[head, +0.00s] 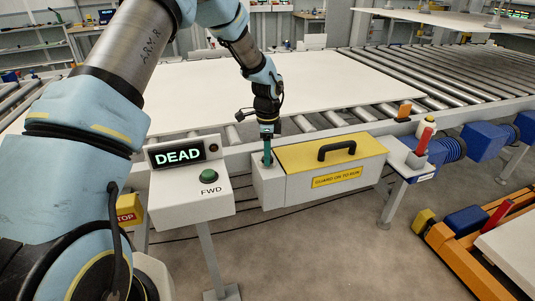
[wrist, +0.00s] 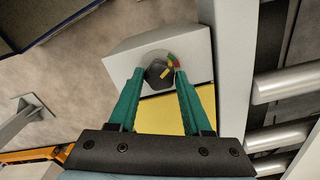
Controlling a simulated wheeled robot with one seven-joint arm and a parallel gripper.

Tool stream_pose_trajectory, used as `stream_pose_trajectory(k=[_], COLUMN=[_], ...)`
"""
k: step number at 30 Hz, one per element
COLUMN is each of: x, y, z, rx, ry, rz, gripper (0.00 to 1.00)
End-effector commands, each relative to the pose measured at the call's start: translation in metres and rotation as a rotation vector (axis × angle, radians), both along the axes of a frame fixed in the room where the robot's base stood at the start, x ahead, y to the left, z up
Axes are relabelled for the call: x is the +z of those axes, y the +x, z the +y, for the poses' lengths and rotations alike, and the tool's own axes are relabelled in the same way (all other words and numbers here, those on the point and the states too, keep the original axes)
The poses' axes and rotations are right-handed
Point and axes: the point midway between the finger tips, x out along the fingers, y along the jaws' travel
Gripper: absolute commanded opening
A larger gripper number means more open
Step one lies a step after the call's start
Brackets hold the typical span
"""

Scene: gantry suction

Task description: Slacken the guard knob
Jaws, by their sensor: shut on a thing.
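The guard knob (wrist: 156,73) is a dark round knob with a yellow mark, on the white end block of the guard housing. Red and green marks show beside it in the wrist view. My gripper (wrist: 159,76) has its green fingers on either side of the knob and is shut on it. In the head view my gripper (head: 267,158) points down onto the block at the guard's left end, and the knob is hidden there. The guard (head: 310,152) has a yellow top, a black handle and a "GUARD ON TO RUN" label. It sits in place, closed.
A control box (head: 190,208) left of the guard has a lit "DEAD" display (head: 178,153) and a green FWD button (head: 208,175). A white sheet (head: 320,88) lies on the rollers behind. An orange cart (head: 460,250) stands at right. The floor in front is clear.

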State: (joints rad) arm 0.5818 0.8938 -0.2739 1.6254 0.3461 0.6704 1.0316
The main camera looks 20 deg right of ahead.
Motion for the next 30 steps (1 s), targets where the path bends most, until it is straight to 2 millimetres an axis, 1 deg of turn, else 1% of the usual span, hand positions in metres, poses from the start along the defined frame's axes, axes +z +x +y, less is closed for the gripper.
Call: stream_pose_trajectory(k=[1, 7, 14, 19, 23, 30], x=[0.0001, 0.0002, 0.0, -0.0006, -0.0011, -0.0009], y=[-0.0001, -0.0001, -0.0001, 0.0001, -0.0002, 0.0001], z=[0.0, 0.0, 0.0, 0.0002, -0.0001, -0.0003], rx=[0.0, 0.0, 0.009, 0.058, 0.132, 0.315], ry=[0.0, 0.0, 0.0, 0.001, 0.001, 0.0], rz=[0.0, 0.0, 0.0, 0.0, 0.0, -0.001], gripper=[0.23, 0.0, 0.0, 0.0, 0.0, 0.0])
